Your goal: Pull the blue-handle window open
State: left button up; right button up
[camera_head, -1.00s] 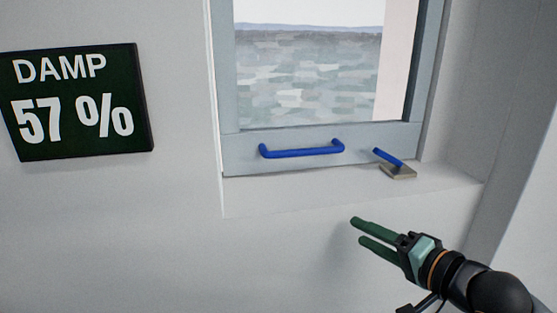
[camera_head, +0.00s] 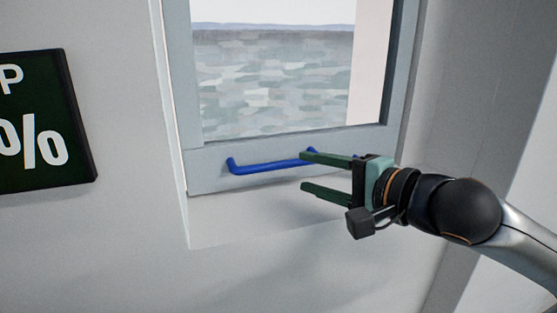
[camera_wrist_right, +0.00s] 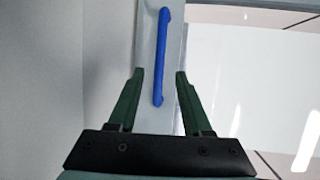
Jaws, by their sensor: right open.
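The window has a pale grey frame (camera_head: 212,181) and sits in a recess in the wall. A blue bar handle (camera_head: 262,167) runs along its bottom rail. My right gripper (camera_head: 302,170) is open and empty at the right end of this handle, and its upper finger covers part of that end in the head view. In the right wrist view the blue handle (camera_wrist_right: 163,50) runs up from between the two open green fingers (camera_wrist_right: 159,74). I cannot tell whether either finger touches it. My left gripper is out of view.
A dark sign (camera_head: 42,120) with white figures hangs on the wall to the left. A white sill (camera_head: 225,222) lies below the window. My right arm mostly hides the small blue lever right of the handle. The wall below is bare.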

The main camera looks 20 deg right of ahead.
aim_at(283, 166)
jog(key=p+x, duration=0.1)
jog(key=x, duration=0.7)
jog(key=shift+w+a+f, duration=0.1)
jog(key=shift+w, duration=0.05)
grip_shut()
dwell(1.1)
